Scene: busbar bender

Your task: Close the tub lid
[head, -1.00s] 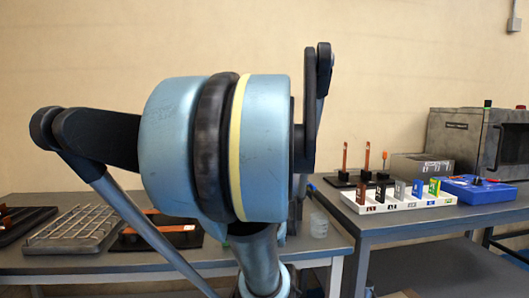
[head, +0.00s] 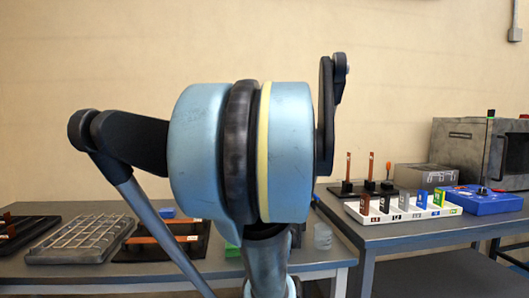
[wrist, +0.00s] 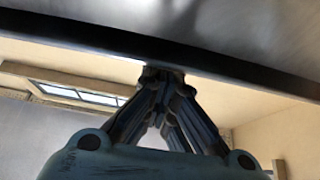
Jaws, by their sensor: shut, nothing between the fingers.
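A small clear tub-like container (head: 322,236) stands near the right end of the left bench in the head view. I cannot tell whether it has a lid or how a lid stands. My gripper (wrist: 163,76) shows in the wrist view, its dark fingers brought together with nothing between them. The fingertips meet the lower edge of a broad dark grey surface (wrist: 220,35) that crosses the top of the view; I cannot tell whether they touch it or what it is. In the head view my arm fills the middle and my gripper is not visible.
The left bench (head: 330,266) holds a wire rack tray (head: 82,240) and dark trays with copper bars (head: 165,240). The right bench (head: 400,234) holds a white bin row (head: 405,208), a blue case (head: 480,199) and a grey machine (head: 465,148).

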